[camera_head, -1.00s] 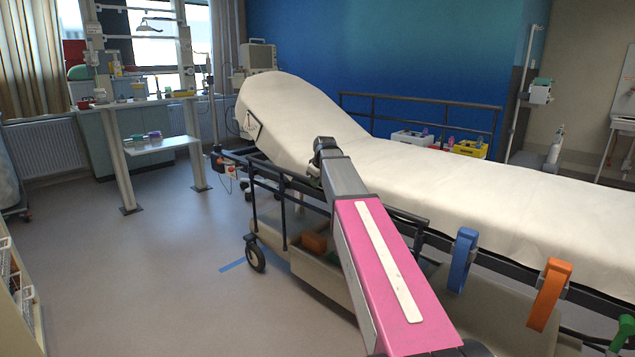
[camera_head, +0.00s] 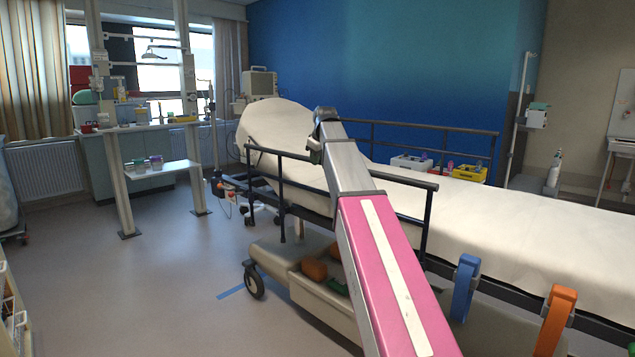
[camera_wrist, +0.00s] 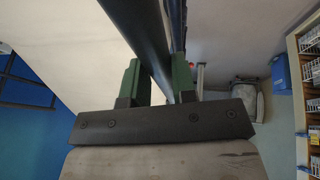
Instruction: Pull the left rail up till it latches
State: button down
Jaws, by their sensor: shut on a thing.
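The near side rail (camera_head: 281,185) of the stretcher is a dark tube frame. My gripper (camera_head: 316,150) is at the rail's top bar, partly hidden behind my own arm. In the wrist view the dark bar (camera_wrist: 148,40) runs between the two green fingers of my gripper (camera_wrist: 158,82), which are shut on it. The rail's latch cannot be made out.
A blue clamp (camera_head: 464,288) and an orange clamp (camera_head: 555,318) stand on the stretcher's near edge at the right. The lower shelf (camera_head: 300,283) holds orange and green items. A white side table (camera_head: 160,175) stands at the left. The floor (camera_head: 150,270) left of the stretcher is clear.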

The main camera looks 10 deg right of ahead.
notch_tip(320, 180, up, 10)
jog(key=shift+r, duration=0.15)
dwell(0.3)
jog(key=c, duration=0.9)
grip_release()
jog(key=v, duration=1)
jog(key=shift+s+r, duration=0.15)
jog(key=shift+r, duration=0.2)
